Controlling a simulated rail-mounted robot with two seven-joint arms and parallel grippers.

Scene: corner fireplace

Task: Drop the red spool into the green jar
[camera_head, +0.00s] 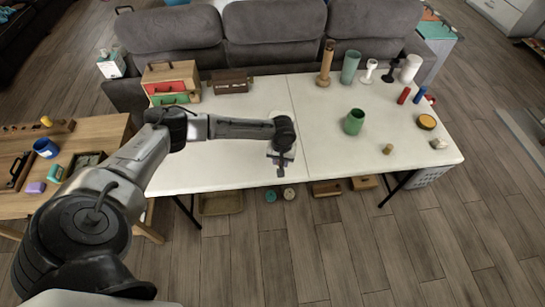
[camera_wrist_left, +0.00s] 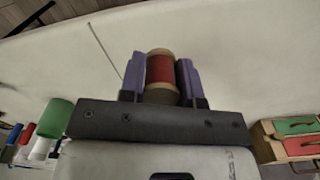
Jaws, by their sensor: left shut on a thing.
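My left gripper (camera_head: 280,168) is over the front part of the white table, left of the jar. In the left wrist view its two purple fingers are shut on the red spool (camera_wrist_left: 160,69), which has tan ends. In the head view the spool is hidden or too small to make out. The green jar (camera_head: 354,121) stands upright on the table to the right of my left gripper, apart from it. A green vessel, probably this jar (camera_wrist_left: 55,118), shows at the left of the left wrist view. My right gripper is not in view.
Small items stand right of the jar: a tan piece (camera_head: 388,149), a red cylinder (camera_head: 403,96), a blue cylinder (camera_head: 419,94) and a yellow-topped round thing (camera_head: 427,122). A tall grey-green vessel (camera_head: 350,67) stands behind. The white table (camera_head: 325,130) is clear between gripper and jar.

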